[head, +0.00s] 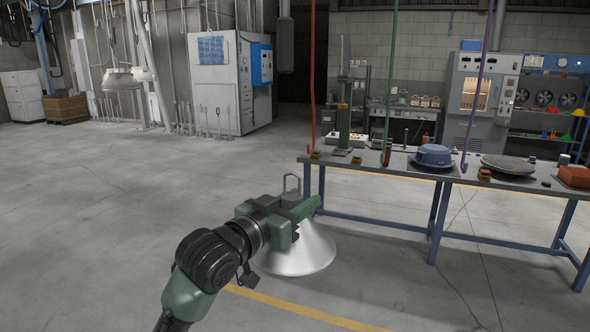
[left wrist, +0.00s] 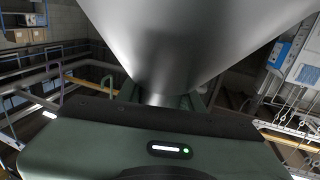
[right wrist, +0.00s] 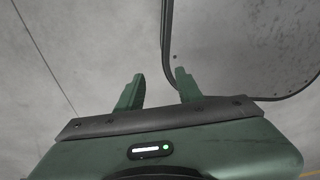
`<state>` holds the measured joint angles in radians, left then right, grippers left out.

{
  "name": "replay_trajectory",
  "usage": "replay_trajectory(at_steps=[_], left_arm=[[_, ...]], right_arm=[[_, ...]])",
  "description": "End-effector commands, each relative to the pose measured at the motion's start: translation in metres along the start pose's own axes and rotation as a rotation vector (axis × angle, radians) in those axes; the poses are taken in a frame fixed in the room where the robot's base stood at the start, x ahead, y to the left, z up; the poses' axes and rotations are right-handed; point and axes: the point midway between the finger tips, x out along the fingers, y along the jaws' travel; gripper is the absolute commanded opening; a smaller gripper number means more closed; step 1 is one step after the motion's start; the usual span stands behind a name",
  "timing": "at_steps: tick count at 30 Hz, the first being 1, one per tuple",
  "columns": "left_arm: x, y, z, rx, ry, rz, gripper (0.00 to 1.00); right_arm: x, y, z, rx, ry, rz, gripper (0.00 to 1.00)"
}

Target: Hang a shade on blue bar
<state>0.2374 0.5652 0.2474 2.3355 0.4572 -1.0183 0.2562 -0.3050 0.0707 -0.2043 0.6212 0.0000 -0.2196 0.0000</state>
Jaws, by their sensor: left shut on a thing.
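A silver cone-shaped shade (head: 300,252) with a wire loop (head: 291,184) on top hangs from my left gripper (head: 300,213), in front of the bench. My left gripper is shut on its narrow neck, and the shade is about upright. In the left wrist view the shade (left wrist: 180,40) fills the upper middle. Hooked bars hang over the bench: red (head: 312,80), green (head: 391,80) and violet-blue (head: 481,80). I see no plainer blue bar. My right gripper (right wrist: 160,90) is open and empty, seen only in the right wrist view.
A workbench (head: 400,165) on blue legs stands right of the shade. Open floor (head: 110,220) lies at left. A white cabinet (head: 217,95) stands behind.

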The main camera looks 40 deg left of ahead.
Motion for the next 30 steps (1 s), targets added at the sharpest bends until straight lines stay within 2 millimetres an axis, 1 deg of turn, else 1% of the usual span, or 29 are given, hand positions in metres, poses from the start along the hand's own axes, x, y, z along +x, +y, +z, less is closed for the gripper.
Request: replay_trajectory(at_steps=[1,3,6,11,16,30], left_arm=[[-0.001,-0.005,-0.018,0.005,0.007,-0.001,0.0],[-0.003,-0.009,-0.03,0.006,0.007,0.001,0.0],[-0.004,-0.011,-0.037,0.006,0.006,0.003,0.0],[0.0,-0.013,-0.038,0.005,0.006,0.004,0.0],[0.012,-0.016,-0.037,0.004,0.006,0.004,0.0],[0.049,-0.025,-0.035,0.004,0.005,0.004,0.0]], right_arm=[[-0.005,-0.002,0.001,0.0,-0.001,-0.002,0.36],[-0.007,-0.001,0.001,-0.001,-0.002,-0.002,0.36],[-0.008,0.0,0.001,-0.001,-0.002,0.0,0.36],[-0.007,0.006,-0.001,-0.001,-0.001,0.007,0.36],[-0.006,0.012,-0.002,0.001,0.0,0.014,0.36],[-0.004,0.012,-0.002,0.001,0.0,0.015,0.36]])
